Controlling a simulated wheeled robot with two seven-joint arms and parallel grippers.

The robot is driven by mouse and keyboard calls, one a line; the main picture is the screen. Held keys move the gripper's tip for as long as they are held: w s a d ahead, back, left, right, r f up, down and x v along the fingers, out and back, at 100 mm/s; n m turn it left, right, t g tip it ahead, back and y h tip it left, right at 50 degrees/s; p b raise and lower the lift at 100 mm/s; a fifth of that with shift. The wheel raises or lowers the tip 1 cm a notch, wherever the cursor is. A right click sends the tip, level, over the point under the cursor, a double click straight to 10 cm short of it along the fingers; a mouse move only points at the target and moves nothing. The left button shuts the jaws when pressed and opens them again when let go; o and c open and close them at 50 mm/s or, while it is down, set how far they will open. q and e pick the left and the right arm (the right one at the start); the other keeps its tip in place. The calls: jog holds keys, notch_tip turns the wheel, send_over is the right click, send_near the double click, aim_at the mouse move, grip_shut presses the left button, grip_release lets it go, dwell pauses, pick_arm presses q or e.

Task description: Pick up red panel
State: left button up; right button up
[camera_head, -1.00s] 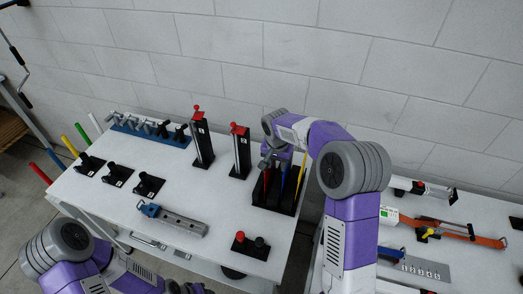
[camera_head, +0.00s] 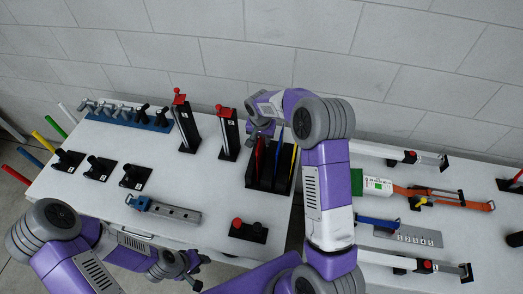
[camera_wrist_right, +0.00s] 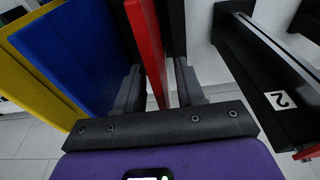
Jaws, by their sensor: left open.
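The red panel (camera_head: 260,156) stands upright in a black rack (camera_head: 270,185) on the left table, beside a blue panel (camera_head: 280,150) and a yellow panel (camera_head: 293,165). My right gripper (camera_head: 263,133) is at the top of the red panel. In the right wrist view, the red panel (camera_wrist_right: 150,45) passes between the two dark fingers of my right gripper (camera_wrist_right: 160,85). A gap shows beside the panel, so the fingers are open around it. My left gripper (camera_head: 186,270) is open and empty, low in front of the table.
Two black stands with red tops (camera_head: 186,125) (camera_head: 228,135) are left of the rack. A button box (camera_head: 248,231) and a metal clamp (camera_head: 165,209) lie in front. A second table (camera_head: 470,215) with tools is at right.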

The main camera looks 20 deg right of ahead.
jog(key=shift+w, duration=0.1)
grip_shut()
dwell(0.3)
